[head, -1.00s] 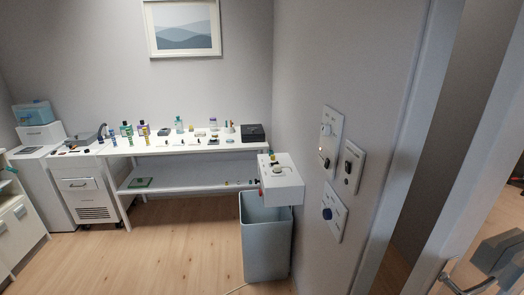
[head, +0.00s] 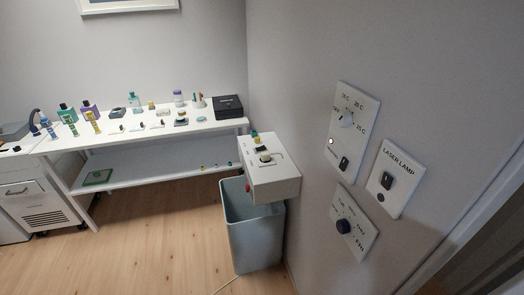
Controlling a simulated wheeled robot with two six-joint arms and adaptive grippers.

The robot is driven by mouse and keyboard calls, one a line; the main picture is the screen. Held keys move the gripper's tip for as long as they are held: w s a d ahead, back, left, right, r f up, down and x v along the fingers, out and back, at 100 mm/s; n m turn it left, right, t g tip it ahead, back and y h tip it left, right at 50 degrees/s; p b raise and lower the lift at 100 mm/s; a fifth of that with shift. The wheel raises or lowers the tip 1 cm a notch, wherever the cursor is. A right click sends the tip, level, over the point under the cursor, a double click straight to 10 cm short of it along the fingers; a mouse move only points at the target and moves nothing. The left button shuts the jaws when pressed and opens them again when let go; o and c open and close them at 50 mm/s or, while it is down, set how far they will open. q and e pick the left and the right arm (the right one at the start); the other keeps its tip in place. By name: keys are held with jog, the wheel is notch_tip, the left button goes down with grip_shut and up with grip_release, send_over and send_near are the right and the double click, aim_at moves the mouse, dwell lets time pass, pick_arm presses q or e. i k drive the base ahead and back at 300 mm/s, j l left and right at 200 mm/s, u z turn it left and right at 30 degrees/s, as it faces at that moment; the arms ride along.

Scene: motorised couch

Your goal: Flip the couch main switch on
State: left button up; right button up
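No couch is in view, and I cannot tell which control is its main switch. A white wall box (head: 277,187) has controls on top and a red button (head: 248,187) on its left side. Its lettering is too small to read. On the wall to its right are a temperature panel (head: 355,115) with a white dial and dark rocker (head: 343,164), a panel marked LASER LAMP (head: 404,160) with a dark switch (head: 387,180), and a lower panel (head: 362,245) with a dark knob (head: 343,226). Neither of my grippers is in view.
A blue-grey bin (head: 254,235) stands on the floor below the box. A white table (head: 150,133) with bottles and small items lines the back wall. A doorway edge (head: 470,215) is at the right. The wooden floor (head: 160,240) at the lower left is clear.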

aim_at(263, 147)
jog(key=j+z, duration=0.25)
jog(key=j, duration=0.4)
jog(key=j+z, duration=0.25)
jog(key=j, duration=0.4)
